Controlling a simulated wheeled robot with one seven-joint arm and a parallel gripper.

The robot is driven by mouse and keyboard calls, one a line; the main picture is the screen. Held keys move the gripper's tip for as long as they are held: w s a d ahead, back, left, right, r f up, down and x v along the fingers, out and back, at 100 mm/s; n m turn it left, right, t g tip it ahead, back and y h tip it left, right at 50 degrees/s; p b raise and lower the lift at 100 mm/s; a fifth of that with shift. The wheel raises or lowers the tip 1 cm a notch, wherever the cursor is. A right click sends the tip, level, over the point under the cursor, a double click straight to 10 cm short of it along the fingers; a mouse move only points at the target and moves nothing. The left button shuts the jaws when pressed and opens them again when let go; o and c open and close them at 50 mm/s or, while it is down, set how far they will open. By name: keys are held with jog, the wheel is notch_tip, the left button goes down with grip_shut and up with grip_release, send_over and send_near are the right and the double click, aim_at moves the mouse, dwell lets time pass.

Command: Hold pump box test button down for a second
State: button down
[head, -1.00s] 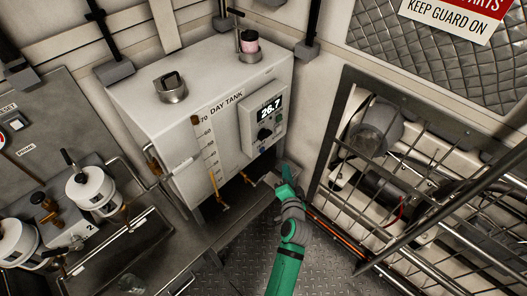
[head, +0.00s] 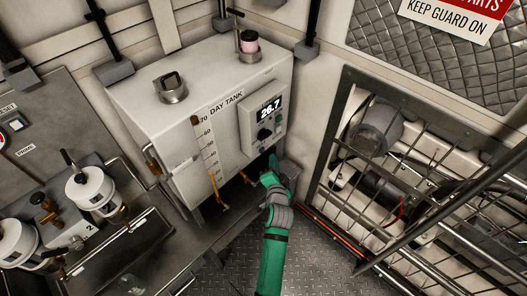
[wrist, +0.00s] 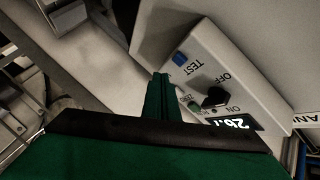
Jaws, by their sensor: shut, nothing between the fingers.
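The pump box (head: 250,128) is a pale box on the front of the day tank, with a display reading 26.7 and a black knob. In the wrist view its panel (wrist: 228,75) appears upside down. The blue square TEST button (wrist: 180,59) sits near the panel's upper left corner there, beside the word TEST. My gripper (head: 272,160) is just below the box's lower right in the head view. In the wrist view my gripper (wrist: 160,78) is shut and empty, its fingertips left of and slightly below the button, with a visible gap in the picture.
The black ON/OFF knob (wrist: 215,96) and a small green button (wrist: 194,106) are close to my fingers on the same panel. The day tank (head: 165,130) stands behind. A wire guard (head: 400,185) is at right, with bare tread-plate floor (head: 315,265) between.

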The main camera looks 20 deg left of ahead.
aim_at(262, 151)
jog(key=shift+w+a, duration=0.3)
jog(key=shift+a, duration=0.6)
dwell(0.4)
jog(key=shift+d, duration=0.15)
jog(key=shift+s+a, duration=0.15)
jog(key=shift+a, duration=0.05)
jog(key=shift+d, duration=0.1)
dwell(0.5)
jog(key=shift+w+a, duration=0.35)
jog(key=shift+a, duration=0.1)
